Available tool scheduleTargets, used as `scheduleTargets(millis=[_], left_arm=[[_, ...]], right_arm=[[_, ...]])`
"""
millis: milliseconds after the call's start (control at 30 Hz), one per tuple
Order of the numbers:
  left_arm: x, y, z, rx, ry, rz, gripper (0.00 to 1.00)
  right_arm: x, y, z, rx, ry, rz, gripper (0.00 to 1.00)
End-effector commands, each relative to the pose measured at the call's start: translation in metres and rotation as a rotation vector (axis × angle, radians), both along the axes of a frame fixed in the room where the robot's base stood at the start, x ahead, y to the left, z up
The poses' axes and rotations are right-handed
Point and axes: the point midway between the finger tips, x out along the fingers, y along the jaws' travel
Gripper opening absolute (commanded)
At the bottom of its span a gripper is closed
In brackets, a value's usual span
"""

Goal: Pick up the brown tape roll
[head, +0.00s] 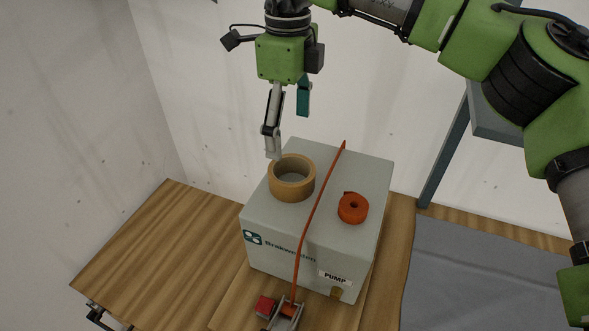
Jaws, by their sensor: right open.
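The brown tape roll (292,190) lies flat on top of a grey box (262,215), near its back left, with its open centre facing up. My right gripper (281,140) is open and points down from above. One fingertip is just above and behind the roll's back left rim. I cannot tell whether it touches the roll. Nothing is seen held. My left gripper is not in view.
An orange strap (317,205) crosses the box top right of the tape roll, down to a ratchet buckle (282,312) in front. An orange coil (353,208) lies right of the strap. The wooden table (165,245) is clear at left.

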Motion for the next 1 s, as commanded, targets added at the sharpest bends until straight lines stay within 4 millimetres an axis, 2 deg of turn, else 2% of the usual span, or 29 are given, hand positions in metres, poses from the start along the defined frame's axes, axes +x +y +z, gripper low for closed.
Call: scheduleTargets(millis=[100,200,467,600,700,833,1000], left_arm=[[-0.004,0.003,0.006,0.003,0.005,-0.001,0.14],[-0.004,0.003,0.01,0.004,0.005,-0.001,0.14],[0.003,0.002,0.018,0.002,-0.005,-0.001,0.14],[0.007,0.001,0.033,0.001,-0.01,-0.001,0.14],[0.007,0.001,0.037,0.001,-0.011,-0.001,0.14],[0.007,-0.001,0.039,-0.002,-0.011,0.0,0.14],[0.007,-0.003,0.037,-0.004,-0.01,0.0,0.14]], right_arm=[[-0.001,-0.001,-0.023,0.0,0.004,0.001,0.85],[-0.001,-0.001,-0.038,0.0,0.002,0.0,0.85],[-0.003,-0.002,-0.057,-0.001,0.003,0.0,0.85],[-0.01,-0.003,-0.076,-0.001,0.005,0.002,0.85],[-0.009,-0.003,-0.091,0.0,0.002,-0.003,0.85],[-0.009,-0.003,-0.101,0.0,0.001,-0.004,0.85],[-0.009,-0.003,-0.103,0.001,0.0,-0.004,0.85]])
